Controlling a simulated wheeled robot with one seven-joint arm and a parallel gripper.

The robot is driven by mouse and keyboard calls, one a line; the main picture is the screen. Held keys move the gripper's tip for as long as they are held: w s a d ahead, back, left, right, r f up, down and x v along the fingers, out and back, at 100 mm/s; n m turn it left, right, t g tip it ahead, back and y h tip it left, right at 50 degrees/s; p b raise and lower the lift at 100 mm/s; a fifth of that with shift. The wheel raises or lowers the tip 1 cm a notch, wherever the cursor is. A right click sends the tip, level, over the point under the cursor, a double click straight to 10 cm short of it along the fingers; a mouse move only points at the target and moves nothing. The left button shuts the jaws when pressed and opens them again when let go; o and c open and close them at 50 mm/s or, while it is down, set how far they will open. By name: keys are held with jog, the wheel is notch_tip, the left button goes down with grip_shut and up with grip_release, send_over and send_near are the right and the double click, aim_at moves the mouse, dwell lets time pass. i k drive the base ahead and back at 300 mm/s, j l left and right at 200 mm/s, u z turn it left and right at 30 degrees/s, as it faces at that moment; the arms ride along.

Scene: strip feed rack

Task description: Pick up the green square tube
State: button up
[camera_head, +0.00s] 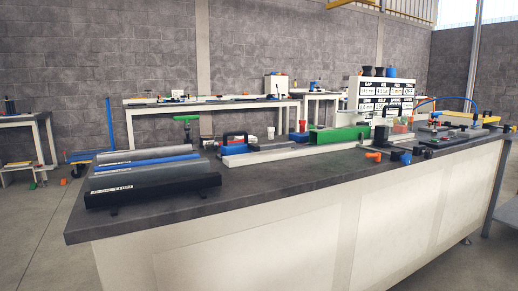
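A green square tube (340,134) lies lengthwise on or just behind a long pale rail on the dark-topped counter, right of centre. Its left end faces partly toward me, and a small red and blue item stands near that end. I cannot tell exactly what the tube rests on. My gripper does not show in this view.
A rack (152,190) with a black labelled front holds grey and blue strips at the counter's left end. Orange, blue and black parts lie right of the tube. A white labelled board (387,92) stands behind. The front counter top (265,182) is clear.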

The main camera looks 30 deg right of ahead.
aim_at(323, 137)
jog(key=z, duration=1.6)
jog(key=i+l, duration=0.1)
jog(key=i, duration=0.15)
jog(key=l+z, duration=0.05)
